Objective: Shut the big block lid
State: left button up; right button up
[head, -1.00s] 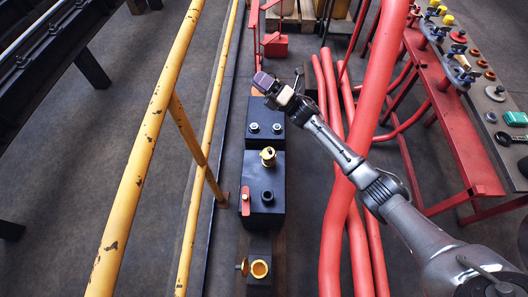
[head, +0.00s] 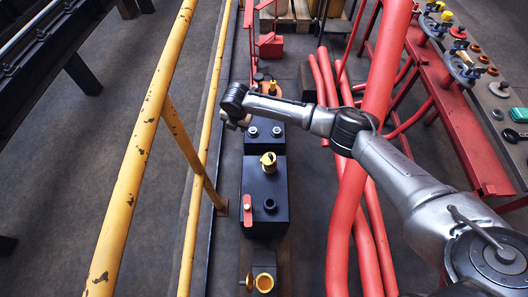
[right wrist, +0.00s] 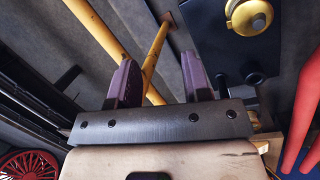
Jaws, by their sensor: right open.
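The big black block (head: 265,190) stands in the middle of the head view. On its top are a yellow fitting (head: 268,163), a dark round stub (head: 270,206) and a red lever (head: 248,208). I cannot tell how far the yellow fitting's lid is open. My right arm reaches in from the right, its wrist left of and above the block's far end. My right gripper (right wrist: 159,82) is open and empty, its purple fingers apart. The block (right wrist: 283,50) and a yellow round fitting (right wrist: 250,16) lie to the right of the fingers. My left gripper is out of view.
Yellow railings (head: 150,125) run along the left; one (right wrist: 153,58) shows between the fingers. A smaller block with an open yellow cup (head: 264,282) stands nearest. Red pipes (head: 345,220) run on the right. A red bench (head: 462,130) holds several parts.

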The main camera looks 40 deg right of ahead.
aim_at(270, 155)
jog(key=s+d+n+g+h, duration=0.25)
jog(key=s+g, duration=0.25)
jog(key=s, duration=0.3)
jog(key=shift+y, duration=0.25)
jog(key=b+x, duration=0.6)
jog(key=x, duration=0.6)
jog(key=shift+s+d+f+b, duration=0.2)
jog(key=shift+d+f+b, duration=0.05)
jog(key=shift+f+b, duration=0.3)
